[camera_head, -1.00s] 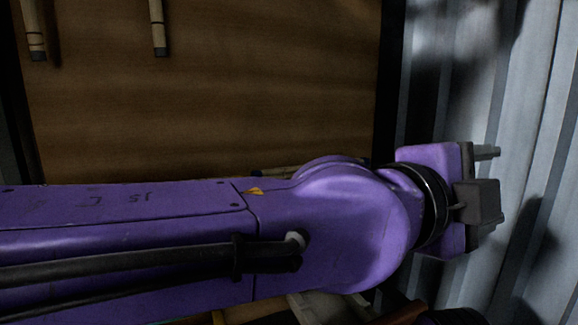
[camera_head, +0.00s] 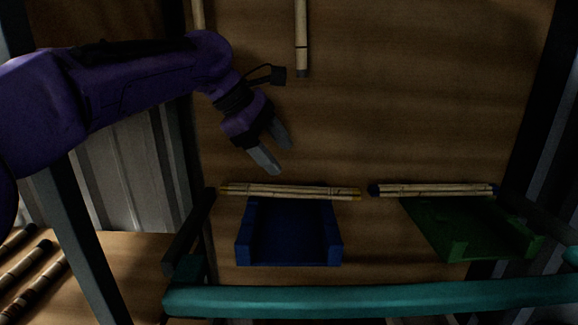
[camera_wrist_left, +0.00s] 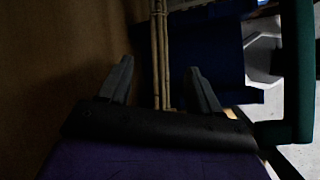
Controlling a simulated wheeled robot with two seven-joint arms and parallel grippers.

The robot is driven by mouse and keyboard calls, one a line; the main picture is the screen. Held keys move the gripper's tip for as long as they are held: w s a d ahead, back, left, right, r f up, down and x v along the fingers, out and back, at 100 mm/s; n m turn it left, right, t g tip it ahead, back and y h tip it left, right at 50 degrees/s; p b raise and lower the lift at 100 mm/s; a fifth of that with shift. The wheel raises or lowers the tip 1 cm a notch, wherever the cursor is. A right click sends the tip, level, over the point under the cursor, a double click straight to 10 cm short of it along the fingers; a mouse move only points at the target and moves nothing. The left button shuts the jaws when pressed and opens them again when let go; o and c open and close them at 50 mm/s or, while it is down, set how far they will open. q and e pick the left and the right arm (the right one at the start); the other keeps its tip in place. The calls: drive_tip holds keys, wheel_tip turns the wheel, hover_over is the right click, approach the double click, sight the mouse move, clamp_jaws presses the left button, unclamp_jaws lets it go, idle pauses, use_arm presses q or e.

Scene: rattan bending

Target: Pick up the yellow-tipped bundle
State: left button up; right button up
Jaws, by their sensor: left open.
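The yellow-tipped bundle (camera_head: 290,192) of thin rattan sticks lies sideways across the back of a blue tray in the head view. In the left wrist view the bundle (camera_wrist_left: 161,50) runs upright in the picture, between the fingers' directions. My right gripper is not in view.
The blue tray (camera_head: 243,250) stands in front of the bundle. To the right, a dark-tipped bundle (camera_head: 435,190) lies across a green tray (camera_head: 450,245). A teal bar (camera_head: 370,298) crosses the front. Thicker canes (camera_head: 302,40) hang at the back.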

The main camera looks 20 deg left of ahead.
sight(285, 188)
use_arm(q)
drive_tip(key=w+f, duration=0.1)
drive_tip(key=f, duration=0.2)
drive_tip(key=w+f+n, duration=0.1)
drive_tip(key=f, duration=0.1)
drive_tip(key=w+f+n, duration=0.1)
drive_tip(key=f, duration=0.2)
drive_tip(key=shift+d+f+y+p, duration=0.3)
drive_tip(key=shift+f+y+p, duration=0.05)
drive_tip(key=shift+y+p, duration=0.05)
drive_tip(key=c, duration=1.2)
